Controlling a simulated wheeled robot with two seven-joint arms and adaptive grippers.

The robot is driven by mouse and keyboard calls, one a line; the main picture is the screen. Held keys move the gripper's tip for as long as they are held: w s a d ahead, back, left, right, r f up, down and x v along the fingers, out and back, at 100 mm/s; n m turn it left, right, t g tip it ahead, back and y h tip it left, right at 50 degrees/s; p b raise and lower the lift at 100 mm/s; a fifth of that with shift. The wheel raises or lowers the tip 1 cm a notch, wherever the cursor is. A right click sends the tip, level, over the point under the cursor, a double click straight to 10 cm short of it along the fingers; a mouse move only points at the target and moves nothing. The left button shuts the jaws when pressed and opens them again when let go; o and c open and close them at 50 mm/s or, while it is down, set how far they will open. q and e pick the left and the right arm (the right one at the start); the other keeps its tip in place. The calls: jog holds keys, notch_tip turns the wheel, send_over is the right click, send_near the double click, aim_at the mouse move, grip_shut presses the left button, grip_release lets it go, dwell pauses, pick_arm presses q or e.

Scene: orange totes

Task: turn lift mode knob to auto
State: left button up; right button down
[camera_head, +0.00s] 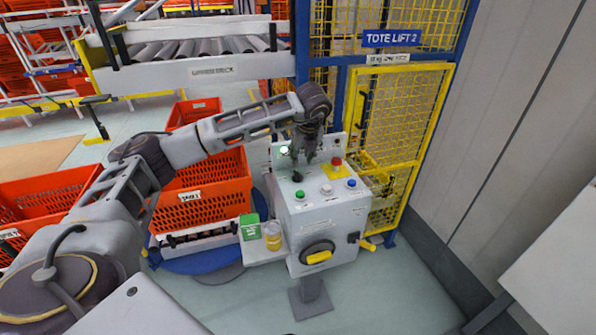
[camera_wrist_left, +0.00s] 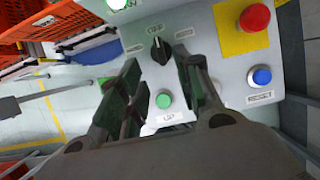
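The grey control box (camera_head: 322,212) stands on a post in the middle of the head view. The black lift mode knob (camera_wrist_left: 160,46) is on its top panel, with a label above it and one on each side; its pointer is roughly upright in the left wrist view. In the head view the knob (camera_head: 297,176) shows just below my gripper. My left gripper (camera_head: 308,158) is over the panel; in the left wrist view its fingers (camera_wrist_left: 160,80) are apart, with the knob beyond and between them, not visibly touched. My right gripper is not in view.
A green button (camera_wrist_left: 164,100), a red emergency button (camera_wrist_left: 255,17) on yellow and a blue button (camera_wrist_left: 262,76) are close to the knob. A green box (camera_head: 249,227) and yellow jar (camera_head: 272,236) stand on a side shelf. A yellow mesh gate (camera_head: 400,130) is behind.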

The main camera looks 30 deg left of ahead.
aim_at(297, 173)
pick_arm(q)
jog(key=p+x, duration=0.1)
jog(key=x, duration=0.9)
jog(key=shift+p, duration=0.4)
jog(key=shift+s, duration=0.1)
grip_shut()
